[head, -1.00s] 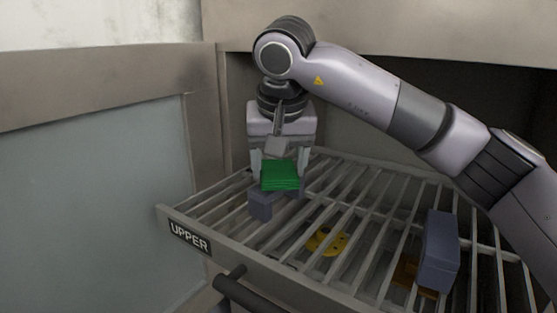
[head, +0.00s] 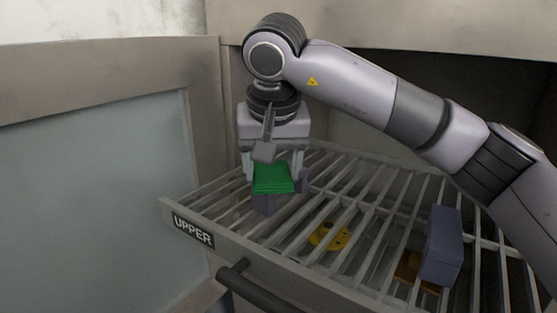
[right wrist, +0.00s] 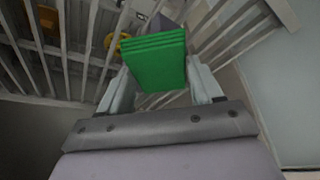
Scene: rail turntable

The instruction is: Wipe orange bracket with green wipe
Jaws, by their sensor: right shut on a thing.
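The green wipe (head: 273,179) is a folded pad between the fingers of my right gripper (head: 272,170), which is shut on it. The wipe also shows in the right wrist view (right wrist: 158,60). It is in front of a blue-grey piece (head: 265,204) at the left side of the slatted rack and partly hides it; I cannot tell whether they touch. An orange-brown piece (head: 406,270), likely the orange bracket, lies low at the right, partly hidden by slats and a blue-grey block (head: 443,246). My left gripper is not in view.
The slatted rack (head: 180,212) has a front plate marked UPPER and a dark handle bar (head: 252,295) below it. A yellow piece (head: 329,235) shows between the slats near the middle. A framed panel (head: 95,190) stands close on the left. My right arm spans the upper right.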

